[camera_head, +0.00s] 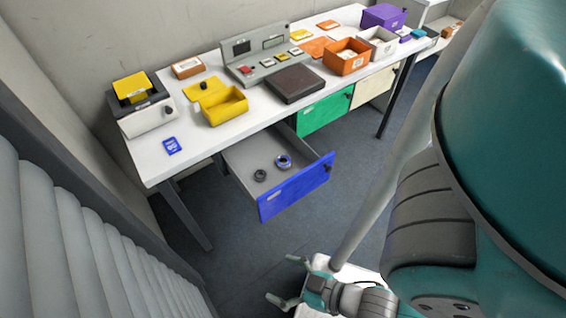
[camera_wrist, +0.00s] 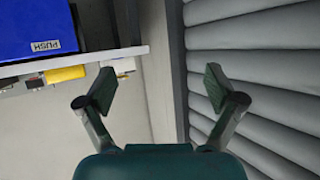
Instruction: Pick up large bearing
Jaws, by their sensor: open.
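Two ring-shaped parts lie in the open blue-fronted drawer (camera_head: 300,189) under the table. The larger, blue-and-silver one looks like the large bearing (camera_head: 283,161). A smaller dark ring (camera_head: 260,175) lies to its left, apart from it. My gripper (camera_head: 281,278) is open and empty, low in front of the drawer and well away from both rings. In the wrist view my open fingers (camera_wrist: 159,88) have nothing between them. The blue drawer front (camera_wrist: 40,25) with a PUSH label shows there at upper left; the bearing is not visible in that view.
The white table (camera_head: 150,160) above the drawer carries a yellow bin (camera_head: 224,107), an orange bin (camera_head: 347,57) and a dark flat box (camera_head: 294,83). Closed green (camera_head: 325,112) and cream drawers are to the right. A grey slatted shutter (camera_head: 70,250) bounds the left side.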

